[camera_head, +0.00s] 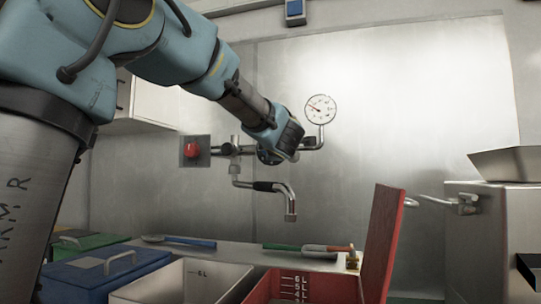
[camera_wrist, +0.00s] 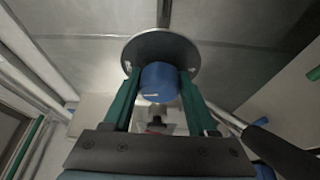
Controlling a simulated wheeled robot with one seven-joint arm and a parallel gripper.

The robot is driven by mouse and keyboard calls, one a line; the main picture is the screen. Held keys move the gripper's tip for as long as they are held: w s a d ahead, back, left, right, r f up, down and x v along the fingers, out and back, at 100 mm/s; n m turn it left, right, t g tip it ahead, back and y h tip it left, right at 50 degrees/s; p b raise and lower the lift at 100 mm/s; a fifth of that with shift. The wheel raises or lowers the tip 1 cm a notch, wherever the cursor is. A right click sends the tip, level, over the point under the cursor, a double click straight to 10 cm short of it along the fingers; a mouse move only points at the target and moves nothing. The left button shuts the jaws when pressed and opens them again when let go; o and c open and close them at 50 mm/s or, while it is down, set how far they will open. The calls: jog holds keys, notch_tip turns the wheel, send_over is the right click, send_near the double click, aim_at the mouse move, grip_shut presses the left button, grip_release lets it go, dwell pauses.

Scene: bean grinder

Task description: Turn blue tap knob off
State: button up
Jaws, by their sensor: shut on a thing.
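The blue tap knob (camera_wrist: 160,82) sits between the two green fingers of my gripper (camera_wrist: 158,88) in the wrist view, with a round grey plate (camera_wrist: 160,47) behind it. A short pale mark shows on the knob's face. My gripper is shut on the knob, one finger on each side. In the head view my gripper (camera_head: 285,141) reaches the wall pipework and hides the blue knob. The red knob (camera_head: 191,150) stands on a grey wall plate at the left of the pipe. The tap spout (camera_head: 290,205) bends down below my gripper.
A pressure gauge (camera_head: 320,108) rises just right of my gripper. Below are an open red box (camera_head: 318,287) with its lid (camera_head: 382,240) raised, a pale bin (camera_head: 180,283) and a blue box (camera_head: 105,271). Hand tools (camera_head: 300,248) lie on the counter. A metal cabinet (camera_head: 500,225) stands at right.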

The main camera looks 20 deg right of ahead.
jog(key=shift+f+m+t+b, duration=0.15)
jog(key=shift+m+t+b, duration=0.15)
jog(key=shift+m+b, duration=0.6)
jog(key=shift+m, duration=0.4)
jog(key=o, duration=1.4)
jog(key=shift+c, duration=0.2)
jog(key=b+v, duration=0.1)
jog(key=v, duration=1)
jog(key=shift+w+f, duration=0.1)
jog(key=shift+f, duration=0.05)
